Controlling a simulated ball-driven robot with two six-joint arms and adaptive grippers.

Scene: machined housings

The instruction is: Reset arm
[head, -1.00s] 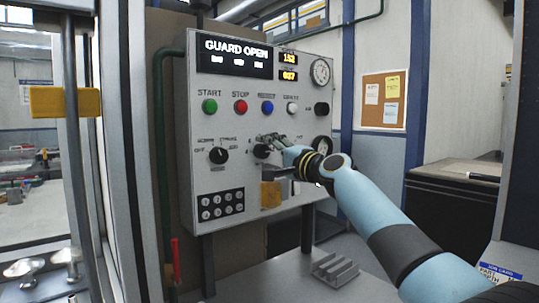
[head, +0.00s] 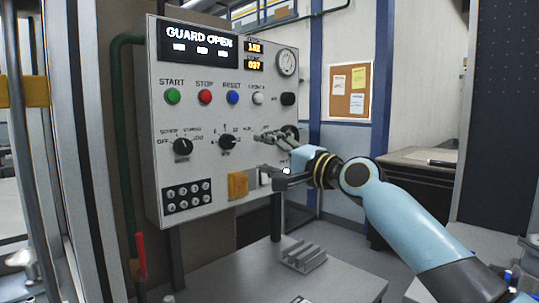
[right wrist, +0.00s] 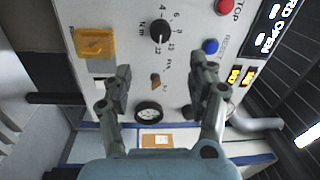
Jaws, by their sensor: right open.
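My right gripper (head: 268,155) is in front of the lower right part of a white control panel (head: 215,150) in the head view. In the right wrist view my right gripper (right wrist: 160,97) is open, its two fingers apart with nothing between them. The fingers look clear of the black selector knob (right wrist: 160,31), which shows in the head view (head: 227,142) left of the gripper. My left gripper is not in view.
The panel display (head: 198,42) reads GUARD OPEN. Green START (head: 172,96), red STOP (head: 205,96) and blue RESET (head: 233,97) buttons sit above the knobs. A yellow block (head: 238,185) juts from the panel below. A grey metal part (head: 303,257) lies on the table (head: 240,280).

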